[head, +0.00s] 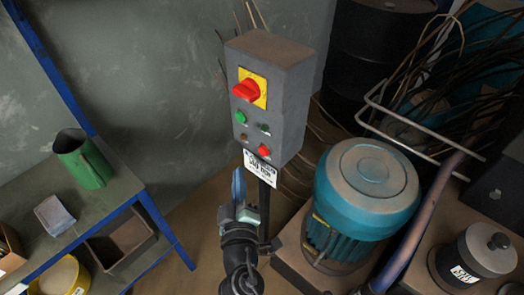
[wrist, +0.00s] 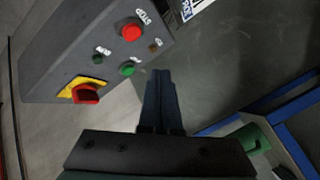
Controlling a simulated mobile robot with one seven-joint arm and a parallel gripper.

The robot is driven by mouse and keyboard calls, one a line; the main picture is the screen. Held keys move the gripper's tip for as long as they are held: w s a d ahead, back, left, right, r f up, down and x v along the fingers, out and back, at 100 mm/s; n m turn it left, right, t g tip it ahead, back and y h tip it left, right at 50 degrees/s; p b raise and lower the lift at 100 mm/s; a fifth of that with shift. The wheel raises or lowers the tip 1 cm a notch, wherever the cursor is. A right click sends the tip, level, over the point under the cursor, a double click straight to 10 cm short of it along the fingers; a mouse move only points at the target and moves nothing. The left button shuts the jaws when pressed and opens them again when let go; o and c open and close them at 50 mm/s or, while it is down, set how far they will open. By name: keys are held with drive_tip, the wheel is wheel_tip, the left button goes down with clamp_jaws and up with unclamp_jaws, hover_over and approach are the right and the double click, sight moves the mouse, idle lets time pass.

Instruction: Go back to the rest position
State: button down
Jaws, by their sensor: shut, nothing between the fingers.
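My gripper (head: 239,185) is shut and empty in the head view, just below and a little left of the grey control box. In the wrist view, its closed fingers (wrist: 161,85) point away from the camera. The control box (head: 283,95) stands on a dark post and carries a red rotary switch on a yellow plate (head: 251,89), a green button (head: 240,117) and a red button (head: 264,152). In the wrist view the box (wrist: 60,50) is at upper left, apart from the fingers. A white label hangs under the box.
A teal motor (head: 364,195) stands close on the right, with a bent metal rail (head: 420,145) behind it. Loose cables fill the upper right.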

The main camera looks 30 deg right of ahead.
drive_tip(key=w+a+r+m+t, duration=0.1)
drive_tip(key=a+r+m+t, duration=0.2)
drive_tip(key=r, duration=1.2)
drive_tip(key=w+a+r+m+t, duration=0.2)
drive_tip(key=r+m, duration=0.1)
drive_tip(key=r, duration=1.3)
drive_tip(key=s+a+r+t+y+p, duration=0.1)
drive_tip(key=s+a+r+t+y, duration=0.15)
drive_tip(key=s+r, duration=0.4)
drive_tip(key=s+a+r+n+t+y, duration=0.1)
drive_tip(key=s+a+r+t+y, duration=0.2)
drive_tip(key=r, duration=0.7)
drive_tip(key=s+a+r+t+y+p, duration=0.1)
drive_tip(key=s+a+r+y, duration=0.1)
drive_tip(key=s+a+r, duration=0.5)
drive_tip(key=w+d+r+p, duration=0.1)
drive_tip(key=r+p, duration=0.4)
drive_tip(key=r, duration=0.1)
drive_tip(key=w+d+r+p, duration=0.1)
drive_tip(key=w+r+p, duration=0.1)
drive_tip(key=r+p, duration=0.3)
drive_tip(key=shift+d+r+p, duration=0.3)
drive_tip(key=shift+r+p, duration=0.1)
drive_tip(key=shift+h, duration=0.25)
